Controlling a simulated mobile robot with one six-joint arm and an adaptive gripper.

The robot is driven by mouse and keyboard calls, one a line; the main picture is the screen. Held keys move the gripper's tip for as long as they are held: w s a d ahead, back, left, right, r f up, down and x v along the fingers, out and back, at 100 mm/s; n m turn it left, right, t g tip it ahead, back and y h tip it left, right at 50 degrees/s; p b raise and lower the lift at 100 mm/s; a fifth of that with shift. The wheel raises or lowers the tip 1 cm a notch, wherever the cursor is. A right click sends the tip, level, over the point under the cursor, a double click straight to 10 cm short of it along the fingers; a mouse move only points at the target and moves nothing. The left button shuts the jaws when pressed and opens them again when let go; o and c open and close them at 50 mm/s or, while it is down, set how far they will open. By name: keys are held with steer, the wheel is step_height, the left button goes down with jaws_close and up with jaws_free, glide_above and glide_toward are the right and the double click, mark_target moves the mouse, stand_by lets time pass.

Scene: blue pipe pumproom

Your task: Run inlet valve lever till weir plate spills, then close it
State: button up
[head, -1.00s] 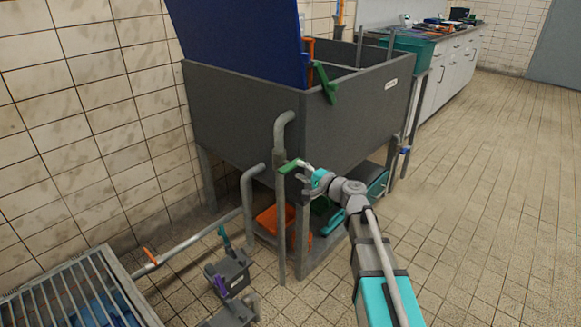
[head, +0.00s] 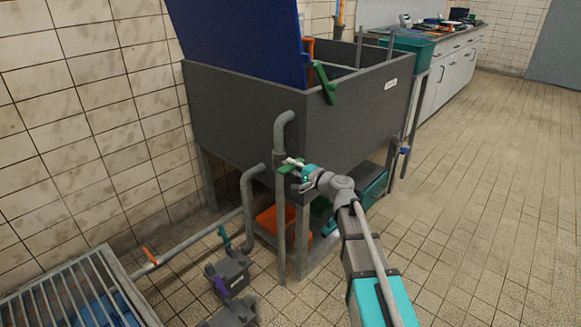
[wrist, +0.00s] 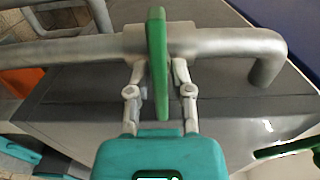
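The green lever (head: 287,169) sits on the grey inlet pipe (head: 284,130) at the near corner of the grey tank (head: 345,115). In the wrist view the lever (wrist: 157,60) stands upright in the picture, across the pipe (wrist: 215,42). My gripper (head: 299,174) is at the lever, its fingers apart, one on each side of it. In the wrist view the fingers (wrist: 159,80) straddle the lever with narrow gaps; firm contact does not show. I cannot make out a weir plate or any water spilling; the tank's inside is mostly hidden.
An orange-handled pipe (head: 190,243), small pump-like units (head: 230,275) and a grating (head: 75,290) lie at lower left. Floor to the right is clear.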

steer(key=shift+a, duration=0.3)
jaws_close()
steer(key=shift+d, duration=0.2)
